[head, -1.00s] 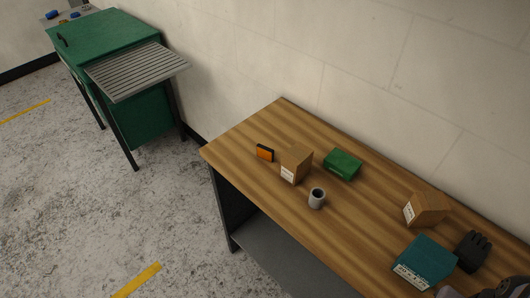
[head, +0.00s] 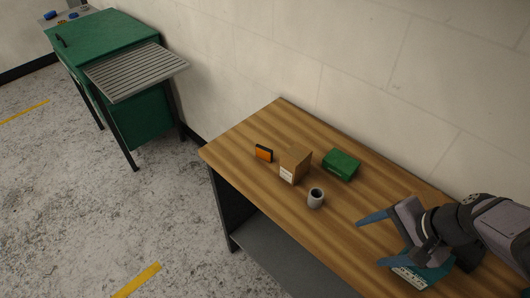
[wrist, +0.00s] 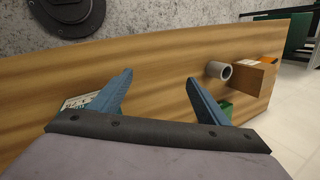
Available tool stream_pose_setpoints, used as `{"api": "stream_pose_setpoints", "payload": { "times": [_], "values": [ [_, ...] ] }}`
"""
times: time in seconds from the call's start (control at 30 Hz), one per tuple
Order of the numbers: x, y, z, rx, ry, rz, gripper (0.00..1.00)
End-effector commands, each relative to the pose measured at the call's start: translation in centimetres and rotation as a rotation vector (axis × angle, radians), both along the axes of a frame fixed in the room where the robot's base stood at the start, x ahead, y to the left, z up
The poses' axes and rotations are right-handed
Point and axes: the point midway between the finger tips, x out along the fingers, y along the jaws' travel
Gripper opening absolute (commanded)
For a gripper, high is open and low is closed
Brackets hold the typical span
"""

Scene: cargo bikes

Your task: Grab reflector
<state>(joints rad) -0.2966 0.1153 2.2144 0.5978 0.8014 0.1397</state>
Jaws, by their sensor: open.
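The reflector (head: 264,153) is a small orange piece with a dark edge. It stands near the left end of the wooden table (head: 240,140), just left of a cardboard box. In the wrist view the orange reflector (wrist: 270,60) shows at the right, partly hidden behind the box. My gripper (head: 368,240) is open and empty over the right part of the table, well to the right of the reflector. Its two blue fingers (wrist: 158,82) stand apart in the wrist view.
A cardboard box (head: 295,165), a green box (head: 342,164) and a grey cup (head: 316,198) stand between my gripper and the reflector. A teal box (head: 425,275) lies under my gripper. A green cabinet (head: 150,113) stands at the far left. The table's front left is clear.

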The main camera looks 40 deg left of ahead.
Motion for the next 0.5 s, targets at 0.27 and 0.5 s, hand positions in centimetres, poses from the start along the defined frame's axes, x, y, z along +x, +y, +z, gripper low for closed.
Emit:
{"api": "stream_pose_setpoints", "payload": {
  "times": [0.27,0.5],
  "values": [
    [5.1,22.1,4.2,0.313,-0.251,0.123,0.70],
    [6.4,36.0,8.6,0.345,-0.837,0.391,0.70]
  ]
}}
